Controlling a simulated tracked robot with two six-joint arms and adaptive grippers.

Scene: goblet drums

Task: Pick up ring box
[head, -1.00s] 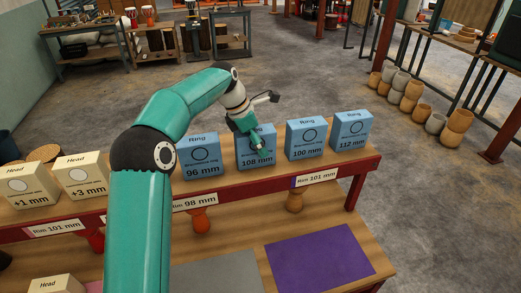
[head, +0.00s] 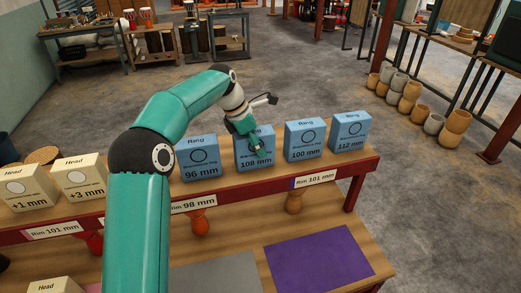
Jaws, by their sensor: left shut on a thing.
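Several blue ring boxes stand upright in a row on the upper shelf. They are the 96 mm box (head: 199,168), the 108 mm box (head: 243,161), the 100 mm box (head: 305,145) and the 112 mm box (head: 350,136). My left gripper (head: 258,150) is at the 108 mm box, over its upper and front part, and is shut on it. The box still appears to stand at shelf level; I cannot tell whether its base touches the shelf. The gripper hides part of its label. My right gripper is not in view.
Cream head boxes (head: 83,179) stand at the left of the shelf (head: 335,169). Below are small goblet drums (head: 294,202), a purple mat (head: 318,258) and a grey mat (head: 215,275). Neighbouring ring boxes stand close on both sides. Clay pots (head: 433,124) stand on the floor at right.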

